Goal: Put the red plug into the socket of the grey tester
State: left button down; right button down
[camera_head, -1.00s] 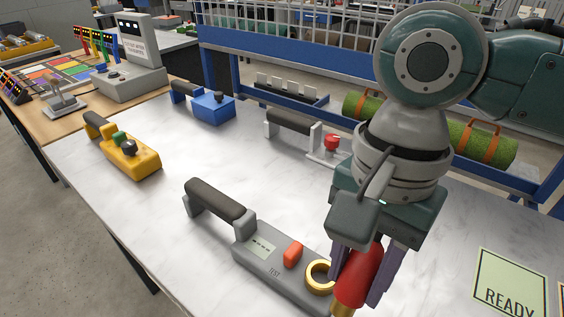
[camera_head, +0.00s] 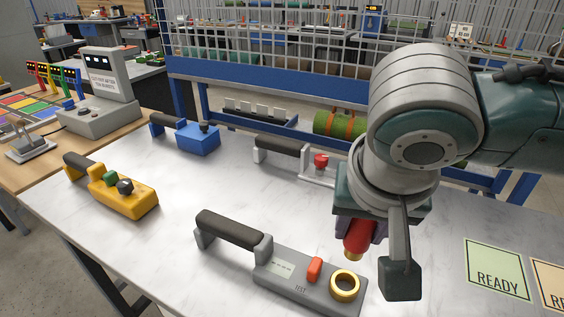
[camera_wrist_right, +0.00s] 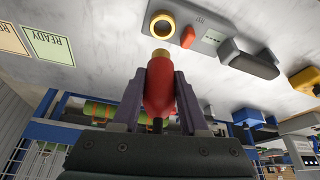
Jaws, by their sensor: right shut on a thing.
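The grey tester (camera_head: 312,293) lies on the white table with a dark handle, a small display, an orange-red button and a gold ring socket (camera_head: 345,285). My right gripper (camera_head: 358,236) is shut on the red plug (camera_head: 357,238), partly hidden behind my wrist. The plug's brass tip (camera_head: 353,257) points down toward the socket side and is apart from it. In the wrist view, the plug (camera_wrist_right: 158,88) sits between the purple fingers, its tip (camera_wrist_right: 160,56) just short of the socket ring (camera_wrist_right: 162,24). My left gripper is not in view.
A yellow device (camera_head: 125,196), a blue device (camera_head: 198,140) and a grey-white device with a red knob (camera_head: 320,163) stand farther back on the table. A green READY card (camera_head: 497,270) lies at the right. A blue mesh rack (camera_head: 270,85) stands behind.

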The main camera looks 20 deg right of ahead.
aim_at(356, 252)
notch_tip(356, 252, down, 3)
jog(key=shift+f+b, duration=0.1)
jog(key=shift+b, duration=1.15)
jog(key=shift+f+b, duration=0.7)
jog(key=shift+f, duration=0.55)
jog(key=shift+p, duration=0.3)
jog(key=shift+p, duration=0.55)
